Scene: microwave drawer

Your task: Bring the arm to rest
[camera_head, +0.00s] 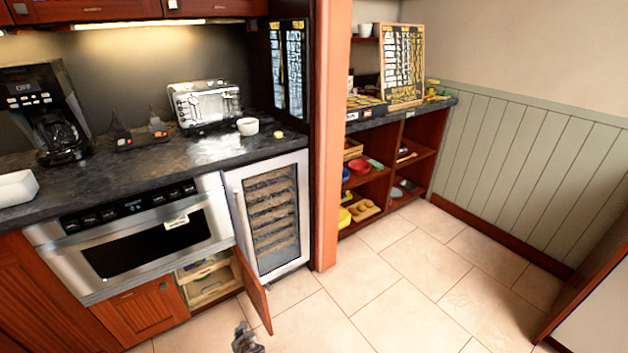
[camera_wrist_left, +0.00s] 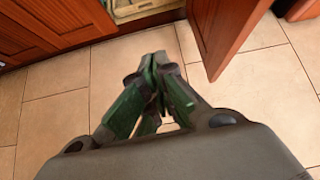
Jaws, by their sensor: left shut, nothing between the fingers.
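My left gripper (camera_head: 245,340) shows at the bottom edge of the head view, low over the tiled floor. In the left wrist view its green-padded fingers (camera_wrist_left: 155,90) are together and empty. It is in front of the open cabinet door (camera_head: 252,289) and apart from it. The door also shows in the left wrist view (camera_wrist_left: 228,35), to the right of the fingers. My right gripper is in neither view.
The microwave drawer (camera_head: 150,245) is shut under the dark counter (camera_head: 130,185). The open lower cabinet (camera_head: 210,280) holds light-coloured items. A wine cooler (camera_head: 272,220) stands to its right. The tiled floor (camera_head: 400,280) is clear to the right.

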